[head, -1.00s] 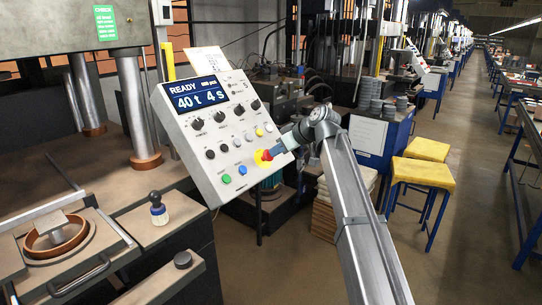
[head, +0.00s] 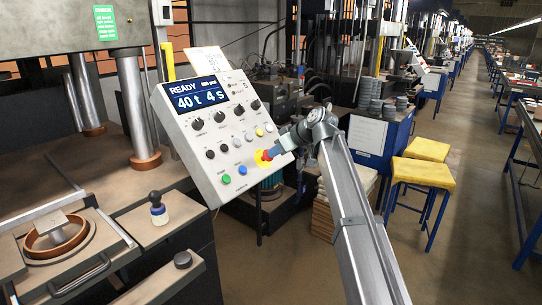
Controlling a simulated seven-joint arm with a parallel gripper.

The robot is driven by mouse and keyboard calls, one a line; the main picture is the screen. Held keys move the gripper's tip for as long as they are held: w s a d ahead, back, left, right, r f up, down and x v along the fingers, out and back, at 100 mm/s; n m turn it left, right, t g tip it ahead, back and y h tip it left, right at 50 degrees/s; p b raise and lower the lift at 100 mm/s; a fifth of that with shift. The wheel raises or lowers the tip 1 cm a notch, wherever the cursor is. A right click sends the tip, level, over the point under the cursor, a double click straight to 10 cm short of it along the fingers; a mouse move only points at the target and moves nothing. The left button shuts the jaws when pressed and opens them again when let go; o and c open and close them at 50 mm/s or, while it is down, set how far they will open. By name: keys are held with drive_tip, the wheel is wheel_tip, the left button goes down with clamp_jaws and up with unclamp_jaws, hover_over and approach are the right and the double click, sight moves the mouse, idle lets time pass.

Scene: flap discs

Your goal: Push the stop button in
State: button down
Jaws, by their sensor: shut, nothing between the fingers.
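The stop button (head: 264,156) is a red knob on a yellow surround at the lower right of the tilted grey control panel (head: 208,163). My gripper (head: 272,153) is shut and empty. Its tip is at the red button and hides part of it. I cannot tell from this view whether the tip touches the button or how deep the button sits. The panel display (head: 202,96) reads READY, 40 t, 4 s.
Green (head: 226,180) and blue (head: 242,170) buttons sit close by on the panel, with several black knobs above. Press columns (head: 134,105) and a bench with a ring-shaped mould (head: 58,240) stand left. Yellow stools (head: 422,172) stand right on open floor.

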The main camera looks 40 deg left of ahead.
drive_tip(key=shift+a+f, duration=0.2)
drive_tip(key=shift+a, duration=0.05)
drive_tip(key=shift+d+r, duration=0.1)
drive_tip(key=shift+v, duration=2.85)
